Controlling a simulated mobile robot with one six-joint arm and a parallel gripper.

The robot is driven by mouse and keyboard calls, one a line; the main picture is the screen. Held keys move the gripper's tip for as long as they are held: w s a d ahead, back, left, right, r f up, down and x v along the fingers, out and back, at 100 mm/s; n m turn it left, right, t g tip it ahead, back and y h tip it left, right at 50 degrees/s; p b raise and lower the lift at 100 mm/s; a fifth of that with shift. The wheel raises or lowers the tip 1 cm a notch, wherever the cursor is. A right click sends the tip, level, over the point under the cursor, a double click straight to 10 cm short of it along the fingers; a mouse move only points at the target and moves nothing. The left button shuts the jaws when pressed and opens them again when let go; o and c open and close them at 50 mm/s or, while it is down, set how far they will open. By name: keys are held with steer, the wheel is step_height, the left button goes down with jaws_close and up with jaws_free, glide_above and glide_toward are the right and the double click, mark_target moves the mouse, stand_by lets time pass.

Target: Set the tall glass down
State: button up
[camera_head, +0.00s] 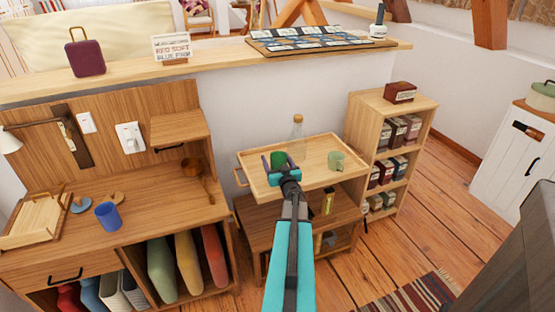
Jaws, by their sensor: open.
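My gripper (279,164) is open over the wooden tray (254,184). A dark green glass (279,158) shows between its fingers; it appears to stand on the tray, though its lower part is hidden by the gripper. I cannot tell whether the fingers touch it. A clear bottle with a cork (298,140) stands upright on the tray just behind and right of the gripper. A light green mug (336,160) stands on the right side of the tray, apart from the gripper.
The tray sits on a low wooden stand (258,232). A shelf of boxes (395,106) stands close on the right, and a desk (150,222) with a blue cup (108,215) on the left. A ledge (215,52) runs behind. The tray's front middle is clear.

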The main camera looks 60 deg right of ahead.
steer(key=shift+r, duration=0.15)
steer(key=shift+s+a, duration=0.1)
steer(key=shift+v, duration=5.9)
